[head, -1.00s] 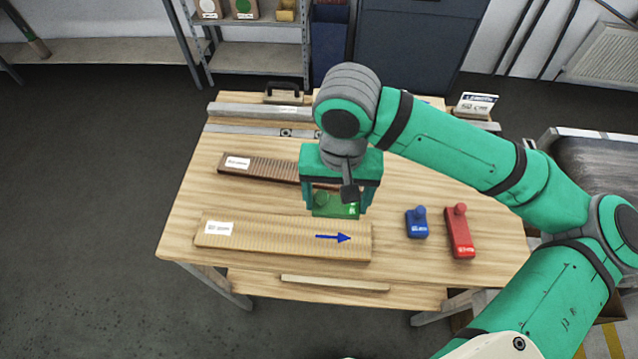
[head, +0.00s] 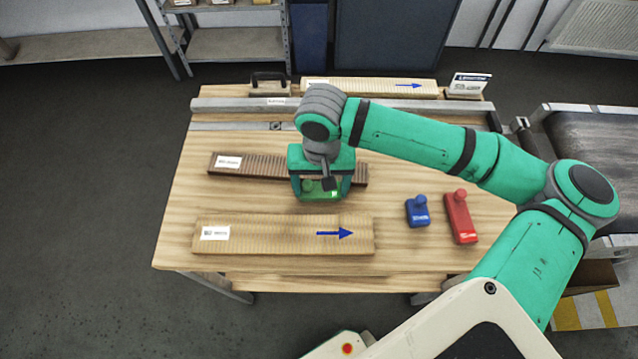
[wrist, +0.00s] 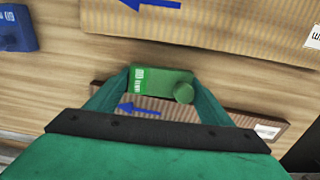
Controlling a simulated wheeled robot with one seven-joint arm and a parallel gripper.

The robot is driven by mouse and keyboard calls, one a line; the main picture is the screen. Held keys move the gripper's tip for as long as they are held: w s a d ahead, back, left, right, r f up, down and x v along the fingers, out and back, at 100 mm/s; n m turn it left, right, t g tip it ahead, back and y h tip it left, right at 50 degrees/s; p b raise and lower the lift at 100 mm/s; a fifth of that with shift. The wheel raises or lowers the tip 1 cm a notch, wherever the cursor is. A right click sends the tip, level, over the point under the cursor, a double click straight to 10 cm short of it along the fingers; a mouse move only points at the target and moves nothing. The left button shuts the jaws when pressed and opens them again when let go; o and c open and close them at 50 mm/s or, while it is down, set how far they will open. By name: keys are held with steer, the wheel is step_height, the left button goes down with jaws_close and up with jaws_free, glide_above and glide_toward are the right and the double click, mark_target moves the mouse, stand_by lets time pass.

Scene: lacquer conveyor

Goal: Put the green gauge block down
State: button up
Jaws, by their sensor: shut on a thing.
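The green gauge block (head: 318,188) is between the fingers of my gripper (head: 320,194), near the middle of the table, between the dark slatted board (head: 262,167) and the light slatted board (head: 275,235). In the wrist view the green block (wrist: 157,80) shows its knob and a pale label, with a green finger at each end. My gripper (wrist: 160,90) is shut on it. I cannot tell whether the block's underside touches the tabletop.
A blue block (head: 417,212) and a red block (head: 460,217) stand to the right on the wooden table (head: 400,258). A metal rail (head: 235,104) runs along the back. Bare wood lies left of the boards. A conveyor (head: 600,140) is at the right.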

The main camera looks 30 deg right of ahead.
steer(key=shift+s+d+f, duration=0.1)
steer(key=shift+s+d, duration=0.05)
steer(key=shift+s, duration=0.05)
steer(key=shift+f, duration=0.5)
